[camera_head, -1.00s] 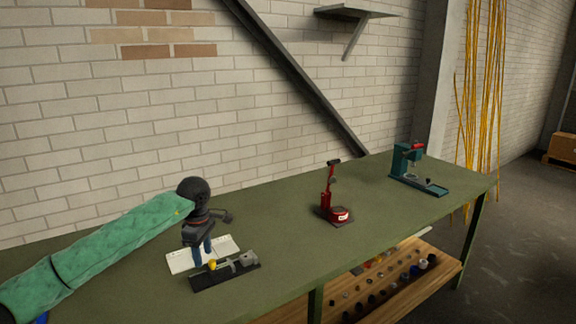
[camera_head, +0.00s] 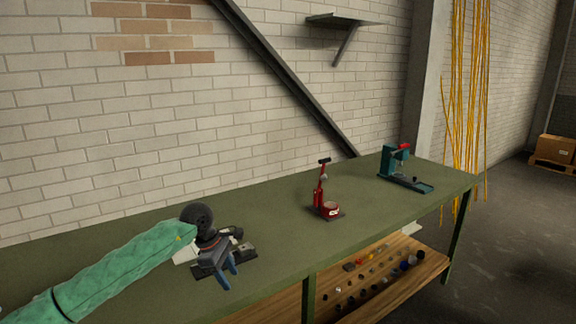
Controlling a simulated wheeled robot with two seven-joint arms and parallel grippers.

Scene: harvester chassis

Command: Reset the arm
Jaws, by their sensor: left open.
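My left arm, in a green sleeve, reaches in from the lower left. Its left gripper (camera_head: 228,277) is open, with blue fingers pointing down and toward the front of the green table (camera_head: 290,240). Nothing shows between the fingers. The gripper covers much of a black-based fixture (camera_head: 242,252) and a white open booklet-like sheet (camera_head: 184,254) behind it. Whether the fingers touch the fixture cannot be told. My right gripper is not in view.
A red hand-lever device (camera_head: 325,203) stands mid-table. A teal press (camera_head: 400,171) stands at the far right end. A wooden lower shelf (camera_head: 400,290) holds several small parts. The table between the gripper and the red device is clear.

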